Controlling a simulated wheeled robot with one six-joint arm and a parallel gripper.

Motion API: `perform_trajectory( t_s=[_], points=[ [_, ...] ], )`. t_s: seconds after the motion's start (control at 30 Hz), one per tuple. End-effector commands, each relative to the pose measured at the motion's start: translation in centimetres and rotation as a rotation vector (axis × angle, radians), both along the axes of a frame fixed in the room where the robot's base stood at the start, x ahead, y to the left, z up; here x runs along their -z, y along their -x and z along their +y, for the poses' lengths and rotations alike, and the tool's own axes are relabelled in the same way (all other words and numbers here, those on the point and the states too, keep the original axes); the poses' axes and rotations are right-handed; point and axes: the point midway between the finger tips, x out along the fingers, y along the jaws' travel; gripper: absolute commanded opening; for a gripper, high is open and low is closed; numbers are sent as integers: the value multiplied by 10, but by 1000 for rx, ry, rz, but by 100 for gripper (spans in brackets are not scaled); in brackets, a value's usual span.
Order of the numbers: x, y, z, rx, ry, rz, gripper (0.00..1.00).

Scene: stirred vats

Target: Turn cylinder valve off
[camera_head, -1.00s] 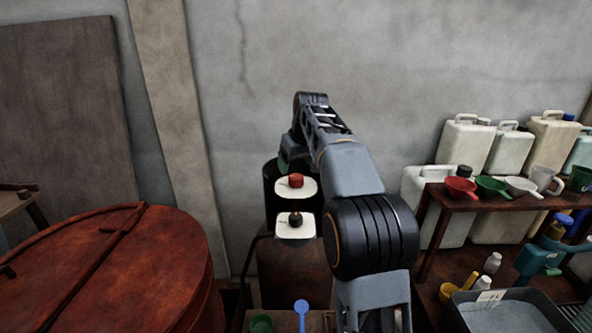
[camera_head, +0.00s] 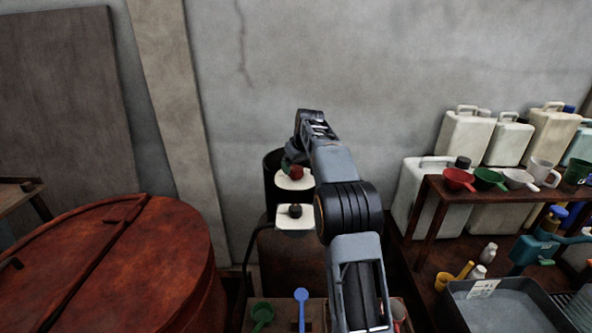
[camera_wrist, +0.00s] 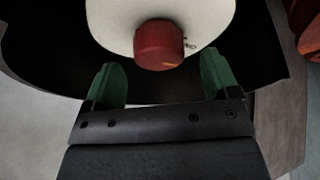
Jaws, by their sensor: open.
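The cylinder valve is a red round knob (camera_wrist: 160,45) on the pale top of a cylinder (camera_wrist: 122,20), seen close in the wrist view. In the head view the red knob (camera_head: 296,172) sits on the farther of two pale tops. My gripper (camera_wrist: 160,84) is open, its two green fingertips apart. In the wrist view the knob lies beyond and between the fingertips, with nothing held. In the head view my gripper is mostly hidden behind my arm, with a bit of green beside the knob. I cannot tell whether a finger touches it.
A nearer pale top (camera_head: 283,222) carries a dark knob (camera_head: 295,211). A rusty red lidded vat (camera_head: 130,260) fills the lower left. A shelf (camera_head: 435,186) with cups and several jugs stands at right. A grey tray (camera_head: 510,300) is lower right. The wall is close behind.

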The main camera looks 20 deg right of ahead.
Motion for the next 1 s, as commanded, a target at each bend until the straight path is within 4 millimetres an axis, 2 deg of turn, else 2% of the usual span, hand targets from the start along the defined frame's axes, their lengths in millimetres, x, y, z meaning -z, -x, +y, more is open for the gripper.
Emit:
perform_trajectory(
  t_s=[0.1,0.3,0.67,1.0],
  points=[
    [14,-6,1,0,-1,1,81],
    [27,-11,2,0,-1,0,81],
    [30,-12,2,-1,0,0,81],
    [29,-12,2,-1,0,0,50]
  ],
)
